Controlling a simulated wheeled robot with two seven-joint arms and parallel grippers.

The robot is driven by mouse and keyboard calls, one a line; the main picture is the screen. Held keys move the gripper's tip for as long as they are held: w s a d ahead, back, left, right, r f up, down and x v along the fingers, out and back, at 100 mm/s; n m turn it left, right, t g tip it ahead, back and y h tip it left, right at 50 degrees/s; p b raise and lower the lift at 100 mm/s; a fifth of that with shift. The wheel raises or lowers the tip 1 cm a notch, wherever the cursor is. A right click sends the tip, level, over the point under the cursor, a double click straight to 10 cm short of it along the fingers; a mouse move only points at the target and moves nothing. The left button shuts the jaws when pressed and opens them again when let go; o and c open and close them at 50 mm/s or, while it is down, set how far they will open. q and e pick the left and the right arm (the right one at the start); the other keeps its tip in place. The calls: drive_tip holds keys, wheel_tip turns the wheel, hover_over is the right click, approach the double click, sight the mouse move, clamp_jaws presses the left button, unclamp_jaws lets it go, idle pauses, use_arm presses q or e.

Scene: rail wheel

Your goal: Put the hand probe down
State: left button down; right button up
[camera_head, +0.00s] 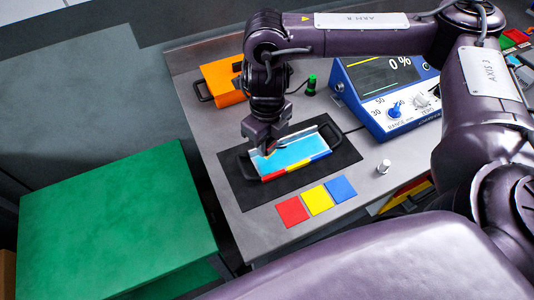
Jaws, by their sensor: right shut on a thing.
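My right gripper (268,148) points down over the left part of a light-blue plate (293,153) with dark end handles and a red, yellow and blue front edge. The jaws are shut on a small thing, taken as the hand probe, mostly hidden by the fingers. Whether it touches the plate I cannot tell. The plate lies on a black mat (240,188) on the grey bench. A blue meter (386,88) reading 0 % stands at the right, with a dark cable at its left side. My left gripper is out of view.
An orange block (222,84) with a dark handle lies at the back left. A small green-and-black upright piece (311,84) stands near the meter. Red, yellow and blue squares (317,200) and a pale knob (384,166) are in front. A green box-like surface (115,225) is at left.

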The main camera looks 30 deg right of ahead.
sight(267, 154)
drive_tip(key=shift+d+f, duration=0.1)
drive_tip(key=shift+f, duration=0.6)
wheel_tip(267, 154, down, 3)
drive_tip(key=shift+b, duration=0.4)
drive_tip(key=shift+f, duration=0.2)
drive_tip(key=shift+f, duration=0.15)
drive_tip(key=o, duration=1)
